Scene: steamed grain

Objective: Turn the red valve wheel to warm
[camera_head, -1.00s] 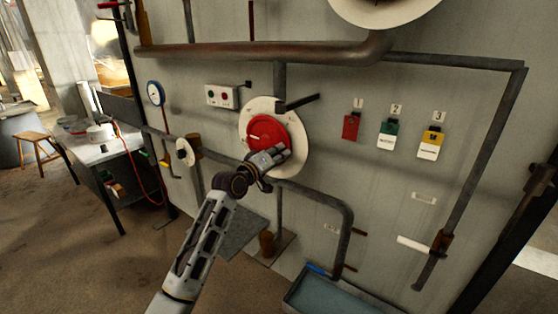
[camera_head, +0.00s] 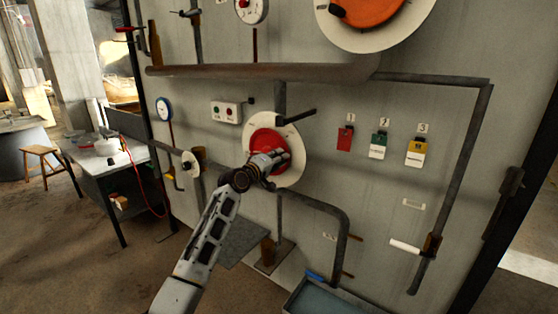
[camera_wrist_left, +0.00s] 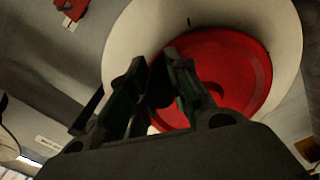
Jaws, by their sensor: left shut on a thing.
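The red valve wheel (camera_head: 264,143) sits on a round white dial plate (camera_head: 289,178) on the wall. In the left wrist view the red wheel (camera_wrist_left: 236,68) and the white plate (camera_wrist_left: 125,40) fill the top right. My left gripper (camera_head: 284,157) is at the right part of the wheel, its fingers against the wheel's face and hiding part of it. What the fingertips grasp is dark and partly hidden. My right gripper is not in view.
A thick horizontal pipe (camera_head: 260,71) runs above the wheel. An orange wheel (camera_head: 372,8) is at the top. A push-button box (camera_head: 226,112) is to the left. A blue trough (camera_head: 335,298) stands below.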

